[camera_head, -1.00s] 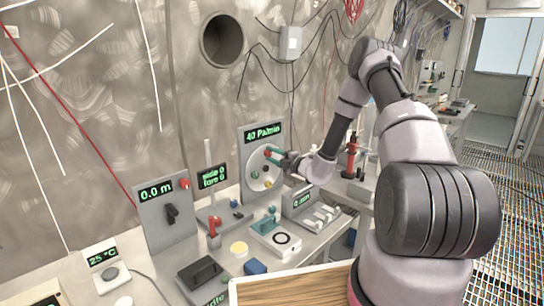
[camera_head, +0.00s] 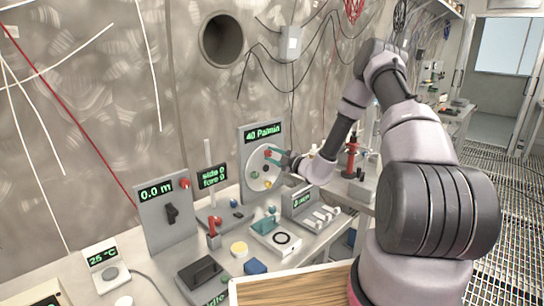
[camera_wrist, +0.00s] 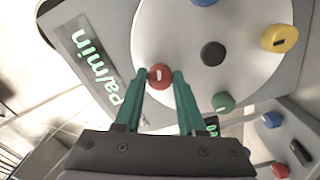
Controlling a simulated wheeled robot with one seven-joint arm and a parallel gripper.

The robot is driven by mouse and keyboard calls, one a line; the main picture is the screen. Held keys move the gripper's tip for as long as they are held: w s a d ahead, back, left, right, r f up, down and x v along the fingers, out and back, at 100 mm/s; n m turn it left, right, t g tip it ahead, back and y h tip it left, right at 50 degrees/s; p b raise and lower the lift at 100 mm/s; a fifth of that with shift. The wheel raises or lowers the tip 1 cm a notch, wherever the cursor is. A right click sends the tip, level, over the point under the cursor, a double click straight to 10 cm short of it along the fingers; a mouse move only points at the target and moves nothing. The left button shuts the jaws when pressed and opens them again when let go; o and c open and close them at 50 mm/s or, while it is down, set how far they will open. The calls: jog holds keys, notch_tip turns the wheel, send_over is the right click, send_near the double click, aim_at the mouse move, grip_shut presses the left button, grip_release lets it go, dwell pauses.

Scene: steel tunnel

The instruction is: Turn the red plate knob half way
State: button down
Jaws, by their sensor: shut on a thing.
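The red plate knob (camera_wrist: 160,77) sits on a round white plate (camera_wrist: 186,43), with a short white mark on its face. The plate is fixed to a grey upright panel (camera_head: 248,196) whose display reads "40 Pa/min". My gripper (camera_wrist: 160,77) has its two green fingers on either side of the red knob and is shut on it. In the head view my gripper (camera_head: 273,155) reaches the plate from the right, and the red knob (camera_head: 268,154) shows at its fingertips.
The plate also bears a yellow knob (camera_wrist: 280,39), a green knob (camera_wrist: 223,102), a blue knob (camera_wrist: 203,1) and a dark centre (camera_wrist: 213,53).

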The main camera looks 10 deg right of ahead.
jog(key=shift+f, duration=0.1)
jog(key=c, duration=0.5)
grip_release()
jog(key=shift+d, duration=0.1)
jog(key=v, duration=1)
jog(key=shift+s+d, duration=0.2)
jog(key=shift+s, duration=0.2)
